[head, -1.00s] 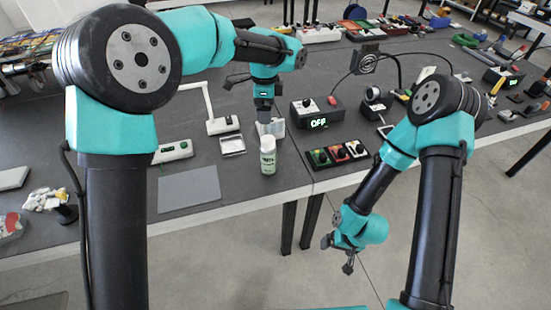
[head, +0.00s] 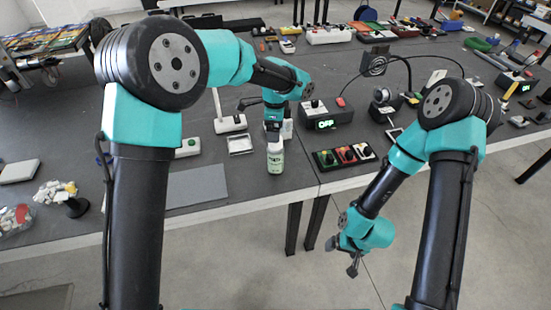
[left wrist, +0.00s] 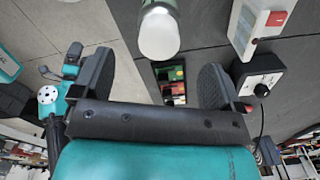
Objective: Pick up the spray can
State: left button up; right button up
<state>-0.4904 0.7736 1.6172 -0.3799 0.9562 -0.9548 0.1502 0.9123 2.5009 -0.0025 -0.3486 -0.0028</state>
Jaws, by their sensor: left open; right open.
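The spray can (head: 275,157) is a small white can with a green label. It stands upright near the front edge of the table. In the left wrist view the can (left wrist: 159,32) shows at the top, in line with the gap between the open fingers of my left gripper (left wrist: 152,62). I see no finger touching it. My right gripper (head: 352,264) is open and empty, hanging low in front of the table edge.
A metal tray (head: 240,144) and a grey mat (head: 197,185) lie to the left.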

aim_at(276, 146)
pick_arm(q)
jog(key=shift+f, duration=1.85)
jog(key=shift+f, duration=0.1)
jog(key=shift+f, duration=2.5)
jog(key=shift+c, duration=0.4)
jog(key=c, duration=1.4)
